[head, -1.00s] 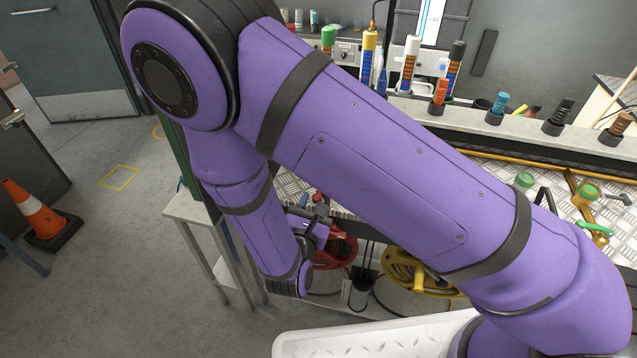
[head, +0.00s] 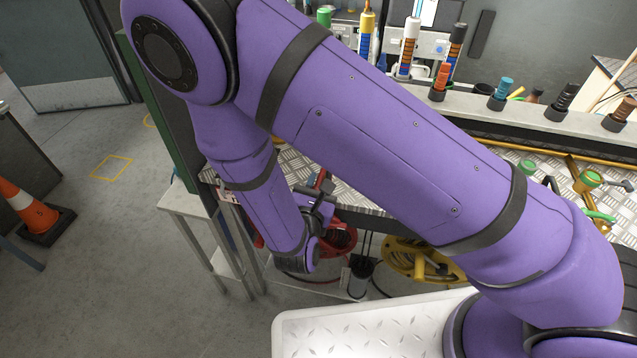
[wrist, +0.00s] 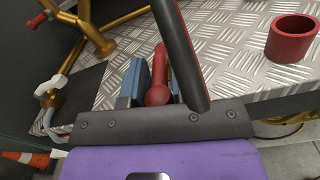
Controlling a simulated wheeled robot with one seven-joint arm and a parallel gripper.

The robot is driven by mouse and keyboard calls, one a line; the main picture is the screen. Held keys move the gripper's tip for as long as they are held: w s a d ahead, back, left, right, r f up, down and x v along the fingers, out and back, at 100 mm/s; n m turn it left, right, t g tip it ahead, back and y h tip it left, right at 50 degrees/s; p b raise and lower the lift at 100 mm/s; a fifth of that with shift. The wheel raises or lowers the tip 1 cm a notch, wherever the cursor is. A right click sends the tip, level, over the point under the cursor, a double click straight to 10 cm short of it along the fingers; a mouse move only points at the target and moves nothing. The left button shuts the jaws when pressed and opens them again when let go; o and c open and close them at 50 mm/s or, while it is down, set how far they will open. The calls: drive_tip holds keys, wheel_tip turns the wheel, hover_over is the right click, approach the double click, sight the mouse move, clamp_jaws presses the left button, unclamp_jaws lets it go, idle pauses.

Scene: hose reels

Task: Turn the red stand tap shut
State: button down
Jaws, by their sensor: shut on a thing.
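In the wrist view my gripper (wrist: 153,84) has its blue-grey fingers on either side of a red lever with a rounded end (wrist: 158,92), which I take to be the red stand tap's handle. The fingers are shut on it. In the head view my gripper (head: 318,208) is at the bench's front edge, largely hidden by my purple arm, and a bit of red (head: 320,180) shows beside it. The tap's body and spout cannot be made out. A dark bar with a red edge (wrist: 184,55) crosses the wrist view just right of the fingers.
A red cup-shaped holder (wrist: 291,38) stands on the chequer-plate bench (wrist: 235,50). Brass pipework (wrist: 100,35) is at the upper left. Below the bench are a red hose reel (head: 342,240) and a yellow hose reel (head: 420,262). A traffic cone (head: 28,210) stands on open floor.

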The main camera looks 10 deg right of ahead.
drive_tip(key=m+g+h, duration=0.1)
drive_tip(key=h, duration=0.1)
drive_tip(key=w+a+m+g+h, duration=0.1)
drive_tip(key=m+h, duration=0.1)
drive_tip(key=a+m+g+h, duration=0.1)
drive_tip(key=m+g+h, duration=0.1)
drive_tip(key=shift+w+h, duration=0.2)
drive_tip(key=shift+h, duration=0.1)
drive_tip(key=m+g+h, duration=0.1)
drive_tip(key=g, duration=0.1)
drive_tip(key=w+a+m+g+h, duration=0.1)
drive_tip(key=m+g+h, duration=0.1)
drive_tip(key=g, duration=0.1)
drive_tip(key=w+m+g+h, duration=0.1)
drive_tip(key=m+g, duration=0.1)
drive_tip(key=shift+a, duration=0.2)
drive_tip(key=shift+w+m+g, duration=0.1)
drive_tip(key=shift+m+g, duration=0.2)
drive_tip(key=shift+g, duration=0.1)
drive_tip(key=c, duration=1.1)
unclamp_jaws()
drive_tip(key=v, duration=1)
drive_tip(key=shift+a+f, duration=0.25)
drive_tip(key=shift+a, duration=0.15)
